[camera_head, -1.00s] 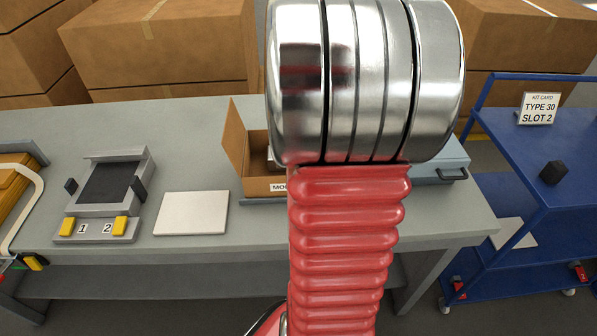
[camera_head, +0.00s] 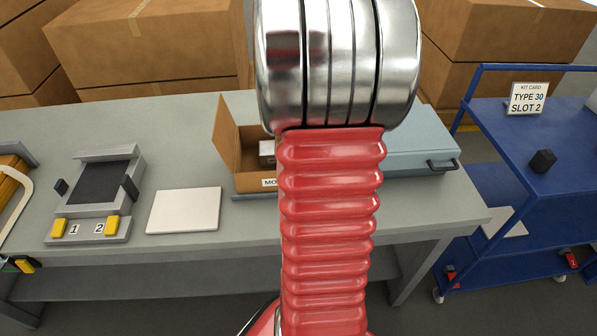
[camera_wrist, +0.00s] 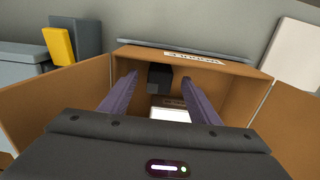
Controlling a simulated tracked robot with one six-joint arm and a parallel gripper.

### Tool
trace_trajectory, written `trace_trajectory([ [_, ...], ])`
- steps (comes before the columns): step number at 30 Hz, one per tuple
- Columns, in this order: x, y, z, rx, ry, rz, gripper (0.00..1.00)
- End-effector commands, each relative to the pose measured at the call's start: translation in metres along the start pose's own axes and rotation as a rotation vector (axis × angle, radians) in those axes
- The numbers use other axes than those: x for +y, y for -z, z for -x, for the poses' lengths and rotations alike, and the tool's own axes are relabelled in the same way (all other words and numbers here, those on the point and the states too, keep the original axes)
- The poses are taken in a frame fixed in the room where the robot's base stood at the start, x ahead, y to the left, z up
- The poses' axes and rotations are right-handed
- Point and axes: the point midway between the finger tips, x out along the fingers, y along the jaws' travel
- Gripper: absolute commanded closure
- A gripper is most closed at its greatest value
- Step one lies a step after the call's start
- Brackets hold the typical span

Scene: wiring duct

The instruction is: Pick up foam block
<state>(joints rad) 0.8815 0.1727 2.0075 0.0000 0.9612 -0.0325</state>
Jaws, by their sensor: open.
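An open cardboard box (camera_head: 226,140) with a label on its front stands on the bench; it also fills the middle of the wrist view (camera_wrist: 105,58). In the wrist view a dark block (camera_wrist: 160,76) is inside against the labelled wall, and it may be the foam block. A pale object (camera_wrist: 169,114) lies lower in the box, partly hidden by my wrist. My gripper (camera_wrist: 159,78) is open, its two dark purple fingers over the box, with the dark block appearing between the tips; contact cannot be told. In the head view my arm hides the gripper.
A grey-blue case (camera_head: 420,145) stands right of the box. Left are a white pad (camera_head: 184,210) and a grey fixture (camera_head: 98,190) with yellow blocks. A blue cart (camera_head: 500,140) at right carries a small black block (camera_head: 543,161) and a kit card (camera_head: 527,98).

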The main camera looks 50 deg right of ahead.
Motion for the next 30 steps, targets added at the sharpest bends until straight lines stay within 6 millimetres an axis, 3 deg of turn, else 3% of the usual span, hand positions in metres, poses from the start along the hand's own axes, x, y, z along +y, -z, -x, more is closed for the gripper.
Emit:
trace_trajectory([
  [10,0.000,0.000,-0.003,-0.001,0.000,-0.001,0.44],
  [21,0.000,-0.001,-0.046,-0.003,0.000,-0.002,0.44],
  [30,0.000,0.000,-0.052,0.000,0.000,-0.002,0.44],
])
